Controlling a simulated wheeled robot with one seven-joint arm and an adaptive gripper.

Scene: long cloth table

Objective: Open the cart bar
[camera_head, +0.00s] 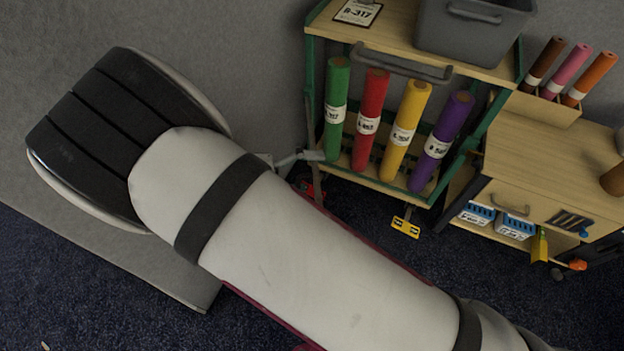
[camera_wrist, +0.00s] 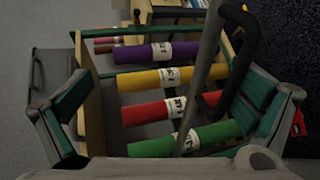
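The cart (camera_head: 345,28) has a wooden top, a green frame and a dark grey handle-like bar (camera_head: 400,62) along its upper front. Green (camera_head: 337,85), red (camera_head: 372,95), yellow (camera_head: 412,105) and purple (camera_head: 450,120) rolls stand in the cart. My gripper (camera_wrist: 165,88) is open, its fingers spread wide on either side of the rolls. It is mostly hidden behind my arm in the head view.
A grey bin (camera_head: 470,35) sits on the cart top. A wooden cabinet (camera_head: 550,165) with blue baskets (camera_head: 478,212) and more rolls (camera_head: 568,72) stands at the right. A yellow tag (camera_head: 405,228) is low by the cart. Dark carpet (camera_head: 440,265) is clear in front.

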